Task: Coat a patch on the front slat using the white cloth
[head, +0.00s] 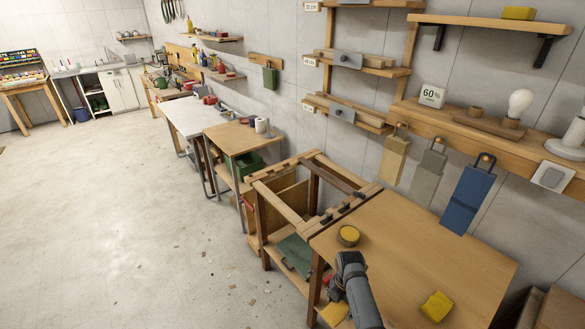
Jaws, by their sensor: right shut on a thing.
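My right gripper (340,292) is at the front left corner of the wooden workbench, under the grey bulk of my right arm. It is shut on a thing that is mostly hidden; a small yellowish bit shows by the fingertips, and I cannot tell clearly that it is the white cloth. No other white cloth is plain to see. A wooden frame with open slats (277,201) stands left of the bench top; I cannot make out a coated patch on it. My left gripper is out of view.
A yellow sponge (437,306) lies on the bench top (425,255), which is otherwise largely clear. Tan, grey and blue pieces hang from the wall shelf (455,130) behind it. Small scraps litter the open floor (150,220) at left.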

